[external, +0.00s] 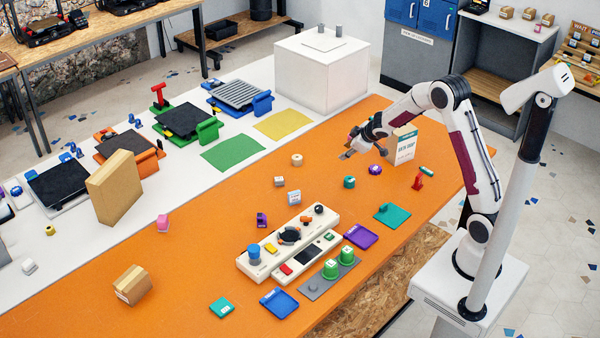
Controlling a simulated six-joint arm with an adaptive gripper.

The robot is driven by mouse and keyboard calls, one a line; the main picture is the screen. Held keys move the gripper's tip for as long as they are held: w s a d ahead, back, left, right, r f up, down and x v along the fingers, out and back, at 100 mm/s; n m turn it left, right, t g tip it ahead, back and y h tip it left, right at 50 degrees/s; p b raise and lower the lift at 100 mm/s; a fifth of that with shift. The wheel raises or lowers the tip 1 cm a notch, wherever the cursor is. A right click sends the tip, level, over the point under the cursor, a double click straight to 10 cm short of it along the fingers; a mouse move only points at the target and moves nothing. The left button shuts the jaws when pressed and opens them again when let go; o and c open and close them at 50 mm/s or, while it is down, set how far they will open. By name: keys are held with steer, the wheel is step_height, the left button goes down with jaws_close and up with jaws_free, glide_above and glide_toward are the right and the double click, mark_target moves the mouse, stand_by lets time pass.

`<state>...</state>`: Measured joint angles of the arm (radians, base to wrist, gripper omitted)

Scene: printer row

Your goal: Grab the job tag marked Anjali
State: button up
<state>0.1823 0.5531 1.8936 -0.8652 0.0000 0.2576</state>
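No name Anjali is readable at this size, so I cannot tell which piece is that job tag. Flat tag-like pieces lie on the orange table: a teal one (392,214), a purple one (361,237), a blue one (279,303) and a smaller teal one (222,308). My gripper (348,153) is above the table's far middle, left of the white printed box (404,147). It appears empty, but its finger opening is too small to judge. It is well apart from the flat pieces.
A white control panel (290,243) stands mid-table beside a grey plate (317,287) with two green caps. Small printed parts are scattered around, with a cardboard box (132,285) at front left. Printers (185,119) and a white block (322,75) stand behind. Bare orange table lies at left centre.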

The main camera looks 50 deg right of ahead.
mark_target(294, 198)
steer(key=w+a+f+y, duration=0.1)
steer(key=w, duration=0.1)
steer(key=w+a+f+n+y, duration=0.1)
steer(key=w+a+f, duration=0.1)
steer(key=w+a+f+n+t+y, duration=0.1)
steer(key=w, duration=0.1)
steer(key=shift+w+a+f, duration=0.15)
steer(key=shift+a+f, duration=0.05)
steer(key=shift+f, duration=0.05)
steer(key=a+n+y, duration=0.1)
steer(key=a, duration=0.1)
steer(key=w+a+f+n+y, duration=0.1)
steer(key=a, duration=0.1)
steer(key=w+a+f+y, duration=0.1)
steer(key=a+y, duration=0.1)
steer(key=shift+a+f+n, duration=0.15)
steer(key=shift+a+n, duration=0.25)
steer(key=a+y, duration=0.1)
steer(key=a+r+n+y, duration=0.1)
steer(key=a, duration=0.1)
steer(key=s+a+n+y, duration=0.1)
steer(key=a, duration=0.1)
steer(key=shift+a+r+g, duration=0.15)
steer(key=shift+a+g, duration=0.05)
steer(key=shift+g, duration=0.2)
steer(key=s+a+r+n+g+y, duration=0.2)
steer(key=s+a+r+y, duration=0.2)
steer(key=a+r, duration=0.1)
steer(key=shift+s+a+g, duration=0.35)
steer(key=shift+s+g, duration=0.05)
